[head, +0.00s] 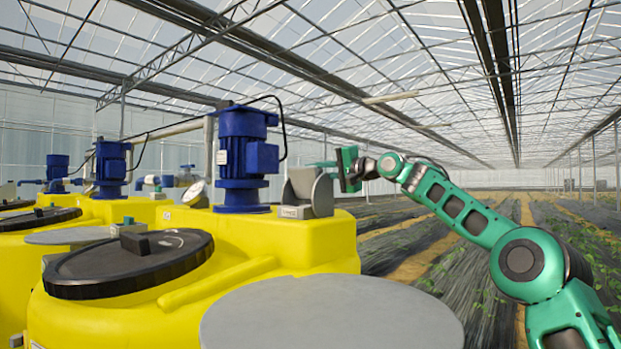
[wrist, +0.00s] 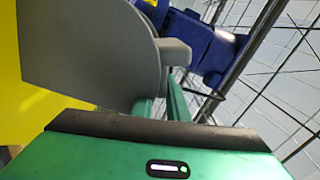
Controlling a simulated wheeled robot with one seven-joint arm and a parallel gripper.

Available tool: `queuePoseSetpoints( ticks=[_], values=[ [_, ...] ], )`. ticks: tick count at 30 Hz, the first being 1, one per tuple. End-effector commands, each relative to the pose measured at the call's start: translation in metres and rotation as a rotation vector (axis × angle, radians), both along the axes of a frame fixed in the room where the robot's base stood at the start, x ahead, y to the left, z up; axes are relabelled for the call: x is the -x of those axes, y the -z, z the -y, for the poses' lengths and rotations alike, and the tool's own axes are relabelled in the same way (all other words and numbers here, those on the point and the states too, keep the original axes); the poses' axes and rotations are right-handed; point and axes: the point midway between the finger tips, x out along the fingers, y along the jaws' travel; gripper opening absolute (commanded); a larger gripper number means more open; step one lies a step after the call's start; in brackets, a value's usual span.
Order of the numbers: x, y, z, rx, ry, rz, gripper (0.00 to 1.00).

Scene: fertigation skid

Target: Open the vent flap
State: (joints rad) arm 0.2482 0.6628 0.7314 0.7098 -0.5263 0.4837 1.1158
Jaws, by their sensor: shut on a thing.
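My gripper (head: 321,164) reaches in from the right at the flap's upper edge and is shut on the flap. In the wrist view the flap (wrist: 90,55) fills the upper left, with a grey tab (wrist: 174,52) at its right edge. How far the flap stands open is unclear.
The blue motor (head: 243,158) stands close left of the vent. The yellow tank (head: 300,245) carries a black round lid (head: 130,262); a grey round plate (head: 335,315) lies in front. More tanks and motors stand at left. Open space over crop rows lies right.

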Motion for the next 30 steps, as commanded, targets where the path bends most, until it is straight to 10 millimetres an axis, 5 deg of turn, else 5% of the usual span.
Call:
queuePoseSetpoints(
  ticks=[15,30],
  values=[
    [-0.025,0.009,0.02,-0.269,-0.002,-0.317,0.0],
    [-0.032,0.011,0.025,-0.36,-0.002,-0.414,0.0]
  ],
)
